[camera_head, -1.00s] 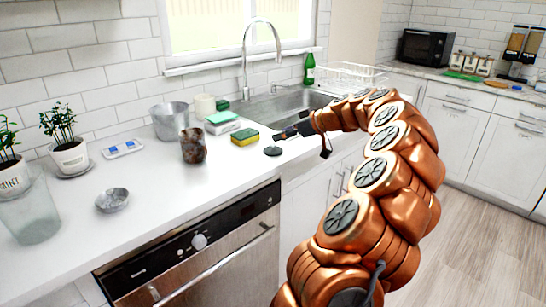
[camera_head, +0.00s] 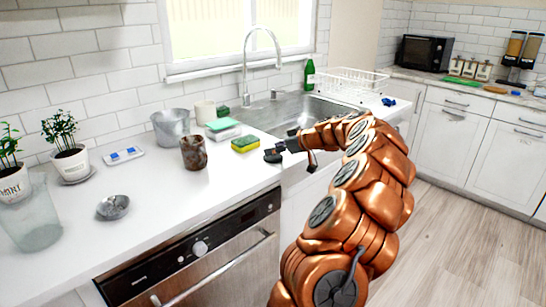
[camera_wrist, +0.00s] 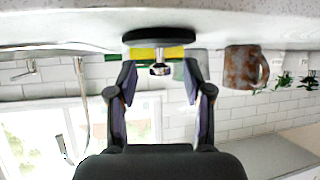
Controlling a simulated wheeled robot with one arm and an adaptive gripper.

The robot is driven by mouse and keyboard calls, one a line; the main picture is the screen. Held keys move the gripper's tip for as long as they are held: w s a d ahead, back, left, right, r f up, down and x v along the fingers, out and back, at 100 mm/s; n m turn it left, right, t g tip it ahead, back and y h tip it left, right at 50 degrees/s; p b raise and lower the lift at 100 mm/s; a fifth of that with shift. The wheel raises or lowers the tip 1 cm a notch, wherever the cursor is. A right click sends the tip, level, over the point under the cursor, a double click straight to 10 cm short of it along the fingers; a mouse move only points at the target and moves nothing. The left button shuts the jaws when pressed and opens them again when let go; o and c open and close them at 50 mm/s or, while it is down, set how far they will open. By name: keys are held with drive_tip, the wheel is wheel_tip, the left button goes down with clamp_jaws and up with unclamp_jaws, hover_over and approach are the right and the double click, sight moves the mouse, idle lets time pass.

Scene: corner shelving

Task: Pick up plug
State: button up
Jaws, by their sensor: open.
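The plug (camera_head: 272,156) is a dark disc lying on the white countertop near its front edge, left of the sink. In the wrist view, which is upside down, the plug (camera_wrist: 145,37) shows as a black disc with a shiny metal knob. My gripper (camera_head: 284,149) is low over the counter at the plug's right side in the head view. In the wrist view my gripper (camera_wrist: 160,76) is open, its two fingers spread to either side of the knob. I cannot tell whether they touch the plug.
A yellow-green sponge (camera_head: 245,144) and a rusty brown mug (camera_head: 194,152) stand close by on the left. The sink (camera_head: 290,113) with its faucet (camera_head: 246,70) lies behind. A metal bowl (camera_head: 113,207) sits farther left, with bare counter between.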

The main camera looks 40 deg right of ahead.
drive_tip(key=shift+c, duration=0.2)
clamp_jaws()
idle(0.4)
